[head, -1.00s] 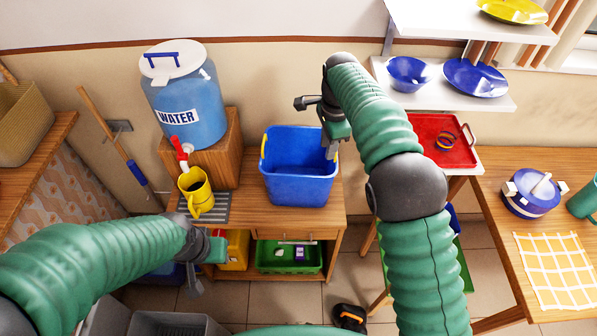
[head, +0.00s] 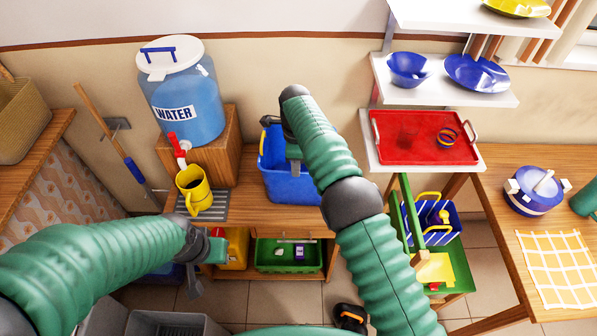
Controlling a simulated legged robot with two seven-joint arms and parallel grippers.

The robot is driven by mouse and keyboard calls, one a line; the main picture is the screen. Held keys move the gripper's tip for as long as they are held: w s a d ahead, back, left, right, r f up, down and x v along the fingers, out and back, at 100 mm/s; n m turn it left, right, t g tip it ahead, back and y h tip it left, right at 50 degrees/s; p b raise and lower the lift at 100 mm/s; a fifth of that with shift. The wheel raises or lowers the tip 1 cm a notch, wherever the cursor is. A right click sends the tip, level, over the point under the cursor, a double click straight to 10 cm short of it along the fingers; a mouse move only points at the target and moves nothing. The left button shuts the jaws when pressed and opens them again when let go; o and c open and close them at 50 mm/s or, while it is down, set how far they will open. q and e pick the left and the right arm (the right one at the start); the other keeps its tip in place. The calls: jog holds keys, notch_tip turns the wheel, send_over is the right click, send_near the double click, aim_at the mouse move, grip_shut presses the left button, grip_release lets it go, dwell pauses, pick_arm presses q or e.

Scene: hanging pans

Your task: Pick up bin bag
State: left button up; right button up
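I cannot make out a bin bag in the head view. A blue bin (head: 292,188) stands on the wooden table, partly covered by my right arm. My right gripper (head: 281,145) is over the bin's back rim area, with its fingers apart and nothing seen between them. Whether it touches the bin I cannot tell. My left gripper (head: 207,258) hangs in front of the table at the lower left, fingers apart and empty. Grey bins (head: 170,325) show at the bottom left, cut by the frame edge.
A blue water container (head: 185,100) with a red tap and a yellow jug (head: 194,190) stand left of the bin. A red tray (head: 425,137) lies on the shelf at right. A green crate (head: 288,256) sits under the table.

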aim_at(295, 182)
jog(key=f, duration=0.3)
jog(key=f+p, duration=0.1)
jog(key=f, duration=0.1)
jog(key=shift+a+f, duration=0.2)
jog(key=shift+a, duration=0.1)
jog(key=shift+s, duration=0.1)
grip_shut()
dwell(0.9)
